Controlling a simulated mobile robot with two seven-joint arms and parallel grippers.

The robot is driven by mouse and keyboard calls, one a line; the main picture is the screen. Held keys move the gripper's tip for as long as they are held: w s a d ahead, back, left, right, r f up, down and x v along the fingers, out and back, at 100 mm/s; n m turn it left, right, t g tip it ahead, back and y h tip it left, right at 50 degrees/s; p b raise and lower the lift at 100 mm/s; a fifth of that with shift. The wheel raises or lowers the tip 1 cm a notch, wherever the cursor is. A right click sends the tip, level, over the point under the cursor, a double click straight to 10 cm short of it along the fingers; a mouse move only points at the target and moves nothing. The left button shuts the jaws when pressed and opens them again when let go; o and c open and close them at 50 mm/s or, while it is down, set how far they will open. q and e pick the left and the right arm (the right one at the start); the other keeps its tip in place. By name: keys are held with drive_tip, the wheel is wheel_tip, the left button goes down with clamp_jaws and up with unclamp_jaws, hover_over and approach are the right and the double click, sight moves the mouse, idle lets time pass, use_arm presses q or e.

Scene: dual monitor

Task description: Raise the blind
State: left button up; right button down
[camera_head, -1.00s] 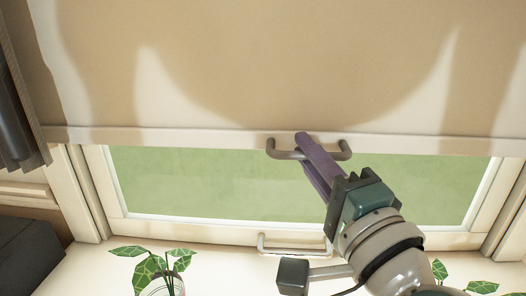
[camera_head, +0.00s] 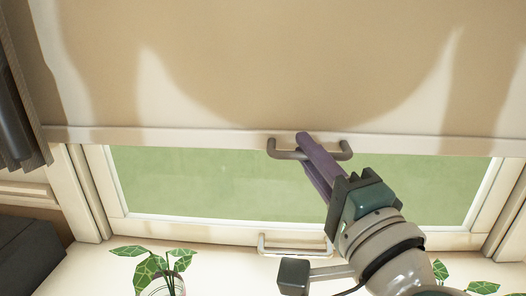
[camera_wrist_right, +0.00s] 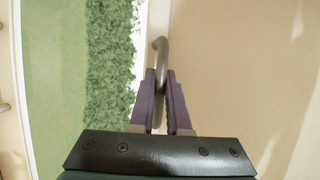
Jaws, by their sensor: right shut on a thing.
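The tan blind (camera_head: 250,70) hangs over the upper part of the window, with its pale bottom bar (camera_head: 180,138) part way down the glass. A grey handle (camera_head: 283,154) is fixed to that bar. My right gripper (camera_head: 304,143) comes up from the lower right, with its purple fingers shut on the handle. In the right wrist view the handle (camera_wrist_right: 161,48) passes between the two fingers (camera_wrist_right: 161,85). My left gripper does not show.
A second metal handle (camera_head: 292,251) is on the lower window frame, below my right gripper. Potted plants (camera_head: 153,268) stand at the bottom left and bottom right (camera_head: 466,283). A dark curtain (camera_head: 15,110) hangs at the left edge. Green shows through the window glass (camera_head: 200,180).

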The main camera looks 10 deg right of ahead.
wheel_tip(320, 180, up, 37)
drive_tip(key=p, duration=3.3)
drive_tip(key=shift+f+p, duration=0.2)
drive_tip(key=shift+p, duration=0.1)
drive_tip(key=c, duration=0.9)
unclamp_jaws()
drive_tip(key=b+v, duration=0.4)
drive_tip(key=v, duration=0.6)
